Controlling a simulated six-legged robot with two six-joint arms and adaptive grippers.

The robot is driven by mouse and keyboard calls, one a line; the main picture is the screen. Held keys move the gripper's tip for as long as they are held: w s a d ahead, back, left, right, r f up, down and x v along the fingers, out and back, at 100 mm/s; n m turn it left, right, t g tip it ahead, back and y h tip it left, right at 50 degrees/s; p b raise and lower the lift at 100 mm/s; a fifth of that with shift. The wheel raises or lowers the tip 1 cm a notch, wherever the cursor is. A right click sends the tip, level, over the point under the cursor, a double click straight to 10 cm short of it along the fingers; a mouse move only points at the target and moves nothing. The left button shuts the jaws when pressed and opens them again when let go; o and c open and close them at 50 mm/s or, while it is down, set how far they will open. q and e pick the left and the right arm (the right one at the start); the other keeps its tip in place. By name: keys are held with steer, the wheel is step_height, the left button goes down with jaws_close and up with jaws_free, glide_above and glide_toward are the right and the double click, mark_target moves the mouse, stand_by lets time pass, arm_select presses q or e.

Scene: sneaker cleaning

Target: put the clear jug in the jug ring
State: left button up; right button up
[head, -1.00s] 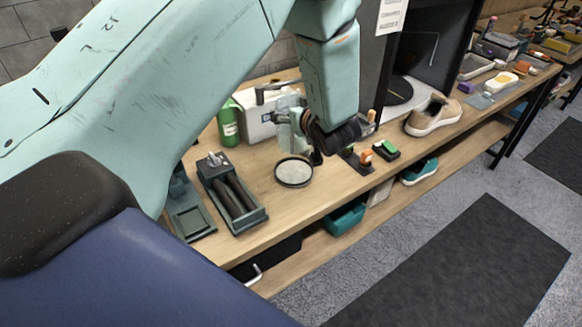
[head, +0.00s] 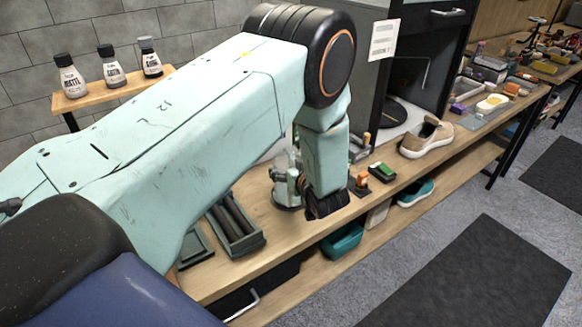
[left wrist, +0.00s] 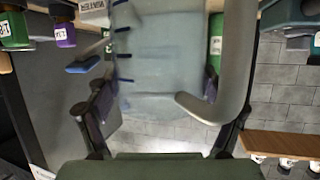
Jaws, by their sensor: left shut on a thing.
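The clear jug (head: 283,184) is upright over the bench in the head view, partly behind my arm. My left gripper (head: 302,186) is shut on it from the right side. In the left wrist view the jug (left wrist: 163,55), with dark level marks, fills the space between my two fingers (left wrist: 162,98); its grey handle (left wrist: 236,60) is at the right. The jug ring (head: 283,207), a round dark-rimmed piece on the bench, shows only in part under the jug. I cannot tell whether the jug's bottom touches it. My right gripper is not in view.
A tray with dark rollers (head: 234,222) stands left of the ring. A green-topped brush (head: 382,171), an orange-topped item (head: 361,182) and a beige sneaker (head: 427,138) are to the right. Several bottles stand on a wall shelf (head: 120,90).

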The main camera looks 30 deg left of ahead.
arm_select(q)
steer(key=shift+w+a+f, duration=0.15)
steer(key=shift+w, duration=0.05)
steer(key=o, duration=0.8)
steer(key=shift+o, duration=1.4)
steer(key=shift+d, duration=0.2)
steer(key=shift+s, duration=0.1)
steer(key=shift+a, duration=0.15)
